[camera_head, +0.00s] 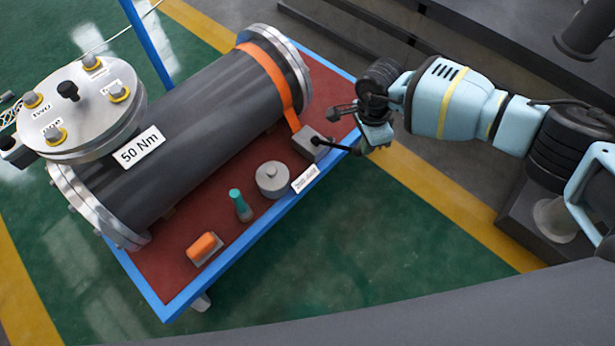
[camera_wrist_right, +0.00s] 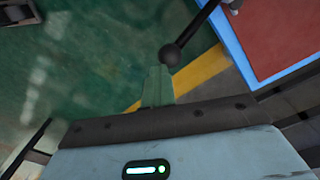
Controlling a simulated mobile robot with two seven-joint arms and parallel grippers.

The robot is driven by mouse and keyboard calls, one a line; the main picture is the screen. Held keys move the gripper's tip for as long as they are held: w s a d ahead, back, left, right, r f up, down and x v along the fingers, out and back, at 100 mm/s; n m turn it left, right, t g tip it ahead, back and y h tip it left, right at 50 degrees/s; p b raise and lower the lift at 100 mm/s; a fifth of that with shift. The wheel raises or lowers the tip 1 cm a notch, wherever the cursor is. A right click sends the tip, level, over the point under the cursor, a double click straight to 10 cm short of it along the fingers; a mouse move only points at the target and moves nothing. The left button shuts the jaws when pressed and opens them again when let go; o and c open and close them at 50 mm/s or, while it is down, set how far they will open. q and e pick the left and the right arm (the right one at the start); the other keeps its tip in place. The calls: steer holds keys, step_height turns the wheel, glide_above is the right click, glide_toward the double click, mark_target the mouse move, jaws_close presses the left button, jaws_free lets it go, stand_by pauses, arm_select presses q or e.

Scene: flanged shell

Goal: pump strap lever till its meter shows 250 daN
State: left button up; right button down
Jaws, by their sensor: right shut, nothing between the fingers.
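The strap ratchet, a grey box (camera_head: 313,143), sits on the red cart top at the lower end of the orange strap (camera_head: 270,75). Its dark lever (camera_head: 336,147) sticks out to the right past the cart's blue edge. In the right wrist view the lever's black ball knob (camera_wrist_right: 171,55) shows just beyond my fingertips. My right gripper (camera_head: 369,146) is shut and empty by the lever's outer end; in the wrist view its green fingers (camera_wrist_right: 158,85) are together. I cannot tell whether they touch the knob. A small white label (camera_head: 305,179) on the cart edge is too small to read surely. My left gripper is not in view.
A dark flanged cylinder (camera_head: 200,115) fills the cart, with a "50 Nm" label and a round bolted lid (camera_head: 80,108) at left. A grey round part (camera_head: 272,180), a teal-topped item (camera_head: 240,205) and an orange block (camera_head: 205,249) stand along the front edge. Green floor is clear in front.

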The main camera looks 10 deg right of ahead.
mark_target(359, 148)
steer(key=shift+w+a+f+t+b, duration=0.1)
steer(key=shift+w+a+f+b, duration=0.1)
steer(key=shift+f, duration=0.35)
steer(key=shift+w+a+f+t+b, duration=0.1)
steer(key=shift+w+a+f+b, duration=0.1)
steer(key=shift+f, duration=0.35)
steer(key=shift+w+a+f+t+b, duration=0.1)
steer(key=shift+w+a+f+b, duration=0.1)
steer(key=shift+f, duration=0.35)
steer(key=shift+y, duration=0.3)
steer(key=shift+r+p, duration=1.25)
steer(key=shift+r, duration=0.95)
steer(key=shift+w+a+r+p, duration=0.15)
steer(key=shift+r+p, duration=0.2)
steer(key=shift+p, duration=0.1)
step_height(359, 148, up, 6)
steer(key=p, duration=0.3)
steer(key=shift+s+d+r+p, duration=0.15)
steer(key=shift+s+d+p, duration=0.15)
steer(key=shift+d, duration=0.05)
